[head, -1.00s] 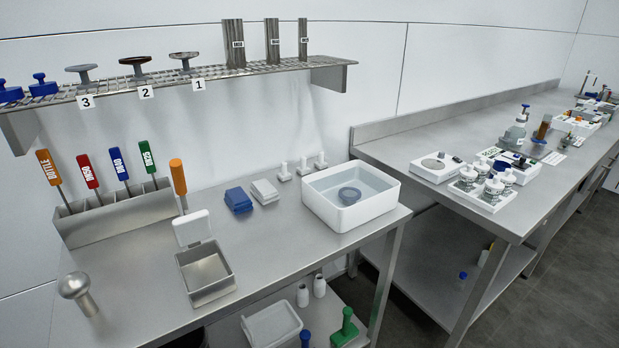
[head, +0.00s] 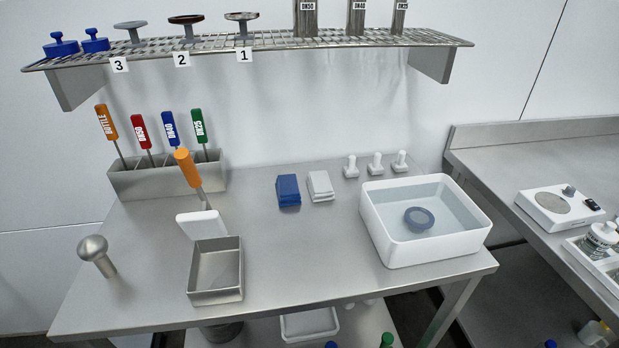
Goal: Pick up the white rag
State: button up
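The white rag (head: 320,185) lies folded, in a small stack, on the steel table (head: 300,265) towards its back middle. A folded blue rag (head: 288,190) lies just to its left, with a narrow gap between them. Nothing covers the white rag. My gripper is not in view, so I cannot see its state.
A white basin (head: 385,245) of water stands to the right, and white stoppers (head: 375,163) stand behind. A steel box (head: 215,288) and a brush holder (head: 125,182) are on the left. A wire shelf (head: 270,40) overhangs the back. The table's front middle is clear.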

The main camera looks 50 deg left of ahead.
aim_at(319, 184)
jog(key=u, duration=0.5)
jog(key=i, duration=0.6)
jog(key=u, duration=1.1)
jog(key=i, duration=0.4)
jog(key=u, duration=0.35)
